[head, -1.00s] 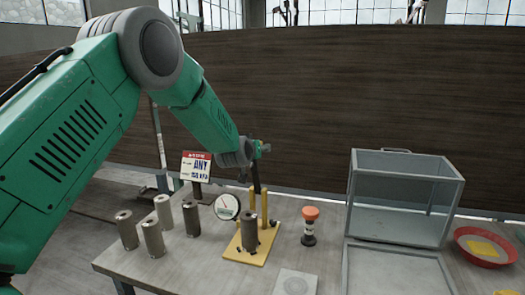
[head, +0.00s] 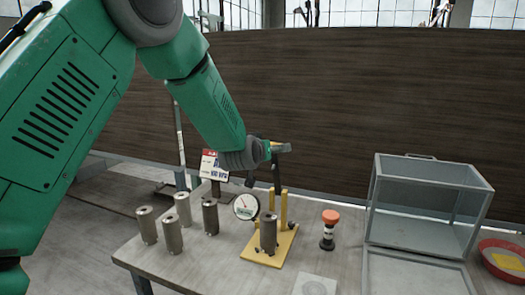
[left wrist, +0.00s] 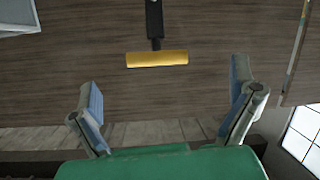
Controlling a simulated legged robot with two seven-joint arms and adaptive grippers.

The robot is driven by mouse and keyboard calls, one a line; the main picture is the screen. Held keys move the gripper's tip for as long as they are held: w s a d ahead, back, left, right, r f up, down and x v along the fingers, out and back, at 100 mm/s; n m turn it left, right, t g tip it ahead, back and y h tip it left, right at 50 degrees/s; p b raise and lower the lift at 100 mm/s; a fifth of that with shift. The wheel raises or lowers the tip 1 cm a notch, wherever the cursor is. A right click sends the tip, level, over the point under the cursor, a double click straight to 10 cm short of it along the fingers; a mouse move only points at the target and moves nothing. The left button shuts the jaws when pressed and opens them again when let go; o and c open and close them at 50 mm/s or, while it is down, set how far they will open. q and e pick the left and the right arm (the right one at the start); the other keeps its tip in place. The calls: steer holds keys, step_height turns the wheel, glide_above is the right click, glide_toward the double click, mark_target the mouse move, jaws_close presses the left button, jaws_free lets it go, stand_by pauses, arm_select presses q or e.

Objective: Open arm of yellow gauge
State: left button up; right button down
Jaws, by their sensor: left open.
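The yellow gauge stands on a yellow base (head: 282,252) with yellow posts, a round white dial (head: 246,206) at its left and a grey metal cylinder (head: 268,229) on it. Its black arm (head: 277,175) points up. In the left wrist view, the black arm (left wrist: 154,18) ends in a yellow crossbar handle (left wrist: 157,59). My left gripper (head: 281,147) is at the top of the arm in the head view. In the left wrist view, my left gripper (left wrist: 165,95) is open, its fingers wide apart, with the handle beyond and between them, apart from both. My right gripper is not in view.
Several grey cylinders (head: 172,233) stand left of the gauge. A sign (head: 214,166) stands behind them. An orange-topped button post (head: 329,230), a glass-sided case (head: 425,205) and a red bowl (head: 505,262) are to the right. A wooden wall (head: 380,100) rises behind.

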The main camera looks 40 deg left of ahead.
arm_select(q)
steer(key=v, duration=0.3)
steer(key=shift+s+a+r, duration=0.1)
steer(key=shift+s+a, duration=0.05)
steer(key=shift+s, duration=0.3)
